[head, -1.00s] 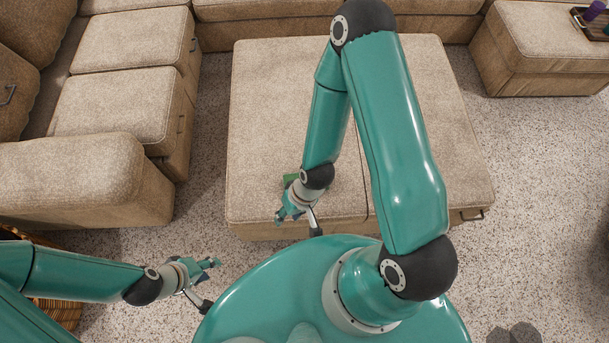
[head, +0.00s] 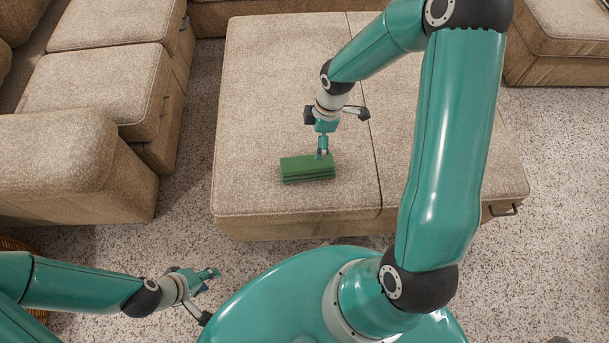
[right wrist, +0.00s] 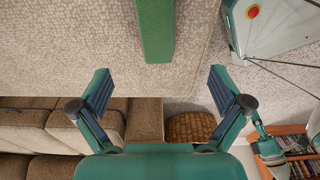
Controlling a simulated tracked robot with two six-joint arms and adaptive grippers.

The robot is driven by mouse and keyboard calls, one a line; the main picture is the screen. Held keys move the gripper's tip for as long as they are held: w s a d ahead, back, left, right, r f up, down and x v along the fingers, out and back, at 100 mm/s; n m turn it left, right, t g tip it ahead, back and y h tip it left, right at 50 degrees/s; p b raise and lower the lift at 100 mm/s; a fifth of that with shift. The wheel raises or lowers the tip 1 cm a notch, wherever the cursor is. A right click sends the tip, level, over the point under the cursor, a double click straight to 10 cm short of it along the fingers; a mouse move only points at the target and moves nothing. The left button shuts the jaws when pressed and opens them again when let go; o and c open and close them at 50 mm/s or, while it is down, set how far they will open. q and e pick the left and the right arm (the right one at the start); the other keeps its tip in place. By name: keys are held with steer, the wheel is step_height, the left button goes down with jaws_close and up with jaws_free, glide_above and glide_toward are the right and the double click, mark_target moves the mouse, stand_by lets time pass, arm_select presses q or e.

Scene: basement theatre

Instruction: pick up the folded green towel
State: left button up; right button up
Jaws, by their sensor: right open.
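The folded green towel (head: 307,172) lies flat in layers near the front edge of the beige ottoman. Its end also shows as a green strip at the top of the right wrist view (right wrist: 156,30). My right gripper (head: 322,155) is at the towel's back right part in the head view and hides a little of it. In the right wrist view the right gripper (right wrist: 160,85) is open, with nothing between its fingers; the towel lies ahead of the gap. My left gripper (head: 209,277) is low at the left, over the floor, away from the towel; its jaw opening is unclear.
The ottoman (head: 265,75) has a wide clear top around the towel. A beige sofa (head: 75,160) stands to the left, with speckled floor (head: 180,225) between. A wicker basket (right wrist: 190,127) and a bookshelf (right wrist: 298,150) show in the right wrist view.

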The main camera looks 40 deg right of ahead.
mark_target(309, 163)
steer(key=f+b, duration=0.1)
steer(key=f, duration=0.2)
steer(key=f+b, duration=0.1)
steer(key=f, duration=0.3)
steer(key=a+f+b, duration=0.1)
steer(key=f, duration=0.3)
steer(key=shift+w+f+b, duration=0.2)
steer(key=shift+w+b, duration=0.2)
steer(key=f, duration=0.1)
steer(key=f+b, duration=0.1)
steer(key=f, duration=0.1)
steer(key=f+b, duration=0.1)
steer(key=f, duration=0.1)
steer(key=shift+w+a, duration=0.3)
steer(key=shift+a, duration=0.05)
steer(key=shift+c, duration=0.3)
steer(key=c, duration=1.1)
steer(key=shift+r, duration=0.1)
steer(key=shift+c, duration=0.2)
